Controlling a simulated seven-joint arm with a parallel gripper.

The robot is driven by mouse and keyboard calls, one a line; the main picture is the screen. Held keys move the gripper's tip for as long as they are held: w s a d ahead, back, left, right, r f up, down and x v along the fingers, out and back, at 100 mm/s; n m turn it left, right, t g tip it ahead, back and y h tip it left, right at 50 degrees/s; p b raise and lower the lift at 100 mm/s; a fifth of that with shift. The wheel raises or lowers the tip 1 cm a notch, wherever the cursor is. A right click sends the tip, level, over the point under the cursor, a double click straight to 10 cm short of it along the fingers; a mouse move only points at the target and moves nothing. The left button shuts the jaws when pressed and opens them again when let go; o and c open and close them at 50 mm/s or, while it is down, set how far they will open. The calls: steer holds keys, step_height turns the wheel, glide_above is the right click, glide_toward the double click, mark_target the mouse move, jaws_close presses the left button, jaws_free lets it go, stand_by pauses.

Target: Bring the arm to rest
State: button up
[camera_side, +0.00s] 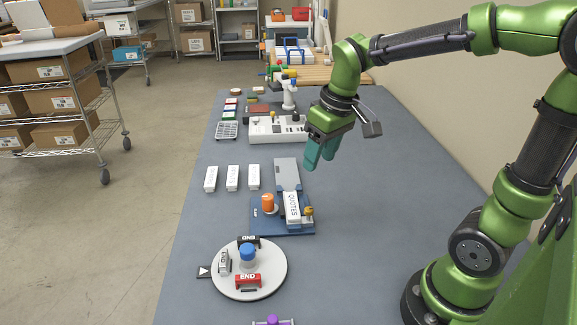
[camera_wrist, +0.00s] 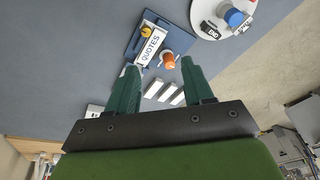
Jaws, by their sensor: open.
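My gripper (camera_side: 322,150) hangs in the air above the table (camera_side: 390,185), at the right of the white machine. Its teal fingers (camera_wrist: 158,90) are spread with nothing between them in the wrist view. Below and nearer the side camera, a blue fixture (camera_side: 265,219) holds a white block marked QUOTES (camera_side: 291,207), with an orange knob (camera_side: 267,202) beside it. The wrist view shows the QUOTES block (camera_wrist: 151,46) and orange knob (camera_wrist: 168,60) beyond the fingertips. My gripper appears clear of all these things.
Three white blocks (camera_side: 232,178) stand in a row left of the fixture. The white machine (camera_side: 262,131) stands behind. The table's right side looks bare.

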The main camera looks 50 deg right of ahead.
steer(key=s+a+r+m+t, duration=0.1)
steer(key=s+a+t, duration=0.1)
steer(key=s, duration=0.2)
steer(key=s+a+r+m+t+y, duration=0.1)
steer(key=s+a+r+m+t, duration=0.1)
steer(key=s, duration=0.2)
steer(key=shift+s+t, duration=0.25)
steer(key=shift+t, duration=0.05)
